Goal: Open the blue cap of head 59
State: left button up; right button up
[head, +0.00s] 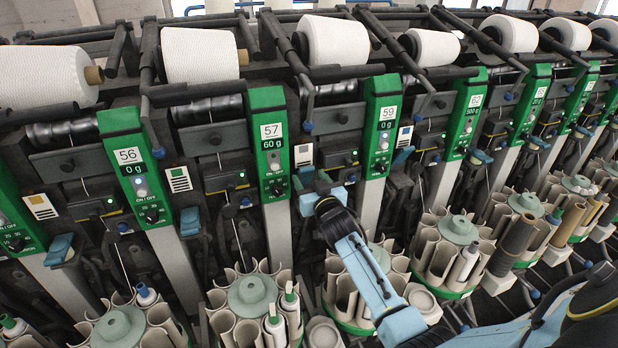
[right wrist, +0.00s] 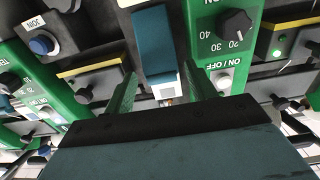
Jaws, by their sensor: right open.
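The panel of head 59 (head: 382,125) is green, with the number on a white label, right of the panel of head 57 (head: 270,145). My right gripper (head: 312,180) reaches up between these two panels, and in the head view it largely hides the cap there. In the right wrist view, the picture is upside down and a blue cap (right wrist: 154,45) lies ahead, between the two spread fingers of the gripper (right wrist: 160,92). The cap looks closed, and I cannot tell whether the fingers touch it. My left gripper is not in view.
A green panel with a dial (right wrist: 235,22) is close beside the cap in the right wrist view. White yarn cones (head: 335,42) line the top. Round bobbin magazines (head: 252,295) stand below, on both sides of my right arm.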

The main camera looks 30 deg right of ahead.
jog(key=shift+x, duration=0.8)
